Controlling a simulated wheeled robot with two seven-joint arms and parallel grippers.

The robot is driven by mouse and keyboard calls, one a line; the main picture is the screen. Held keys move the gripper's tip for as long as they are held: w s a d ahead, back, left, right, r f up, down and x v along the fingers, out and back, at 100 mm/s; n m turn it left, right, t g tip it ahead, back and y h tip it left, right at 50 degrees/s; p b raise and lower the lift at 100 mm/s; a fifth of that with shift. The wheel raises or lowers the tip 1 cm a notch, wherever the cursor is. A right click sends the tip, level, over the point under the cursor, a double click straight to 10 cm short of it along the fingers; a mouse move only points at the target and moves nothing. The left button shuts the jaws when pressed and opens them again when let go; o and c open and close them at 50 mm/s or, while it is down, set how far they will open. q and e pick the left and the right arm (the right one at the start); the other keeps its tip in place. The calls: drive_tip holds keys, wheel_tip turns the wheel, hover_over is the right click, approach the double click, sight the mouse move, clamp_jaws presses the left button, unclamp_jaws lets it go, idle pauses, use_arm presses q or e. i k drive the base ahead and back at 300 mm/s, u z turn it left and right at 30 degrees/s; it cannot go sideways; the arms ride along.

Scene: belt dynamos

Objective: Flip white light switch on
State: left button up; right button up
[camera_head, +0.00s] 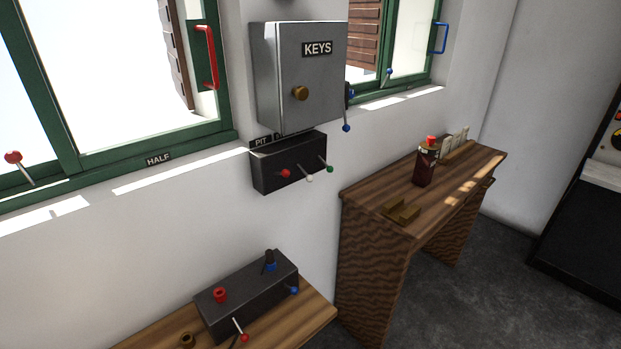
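A dark switch box (265,177) is fixed to the white wall under the grey KEYS cabinet. Three small levers stick out of its front: a red-tipped one (286,173), a white-tipped one (309,178) in the middle and a green-tipped one (329,169) at the right. The white-tipped lever points outward and slightly down, lower than its neighbours. I cannot tell from its tilt whether it is on or off. A label reading PIT (261,142) sits above the box, with another label partly hidden. Neither of my grippers is in view.
The KEYS cabinet (282,72) juts out above the switch box. Below, a black control box (246,297) with red and blue knobs stands on a wooden bench (312,312). A wooden table (450,178) at the right holds a dark red bottle (425,167). Grey floor lies beyond.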

sight(309, 179)
drive_tip(key=z, duration=0.7)
drive_tip(key=i, duration=0.55)
drive_tip(key=u, duration=1.95)
